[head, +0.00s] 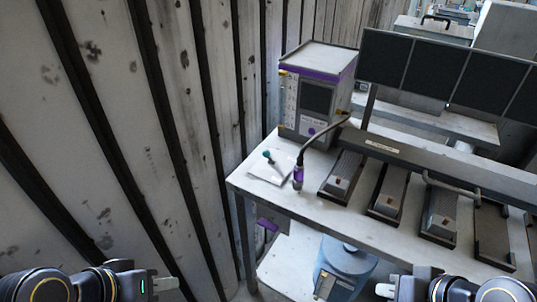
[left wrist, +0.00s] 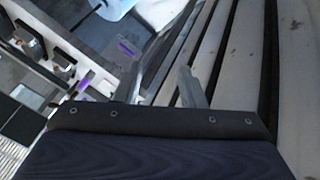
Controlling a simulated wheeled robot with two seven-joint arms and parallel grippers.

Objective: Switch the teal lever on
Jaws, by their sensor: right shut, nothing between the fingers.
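The teal lever (head: 267,155) is a small teal-tipped stick on a flat white plate (head: 262,174) at the table's left end in the head view. It looks tilted, but it is too small to tell its switch position. I cannot make it out in the left wrist view. My left gripper (head: 172,284) is low at the left, well short of the table and apart from the lever. Its two fingers stand apart and empty in the left wrist view (left wrist: 163,88). My right gripper (head: 381,287) is shut and empty at the bottom right, in front of the table.
A purple-and-white device box (head: 318,98) stands behind the lever. A purple-handled tool on a cable (head: 298,174) stands right of the plate. Dark trays (head: 387,194) line the table (head: 330,213) farther right. A corrugated wall (head: 150,130) runs along the left. A blue container (head: 342,262) sits below.

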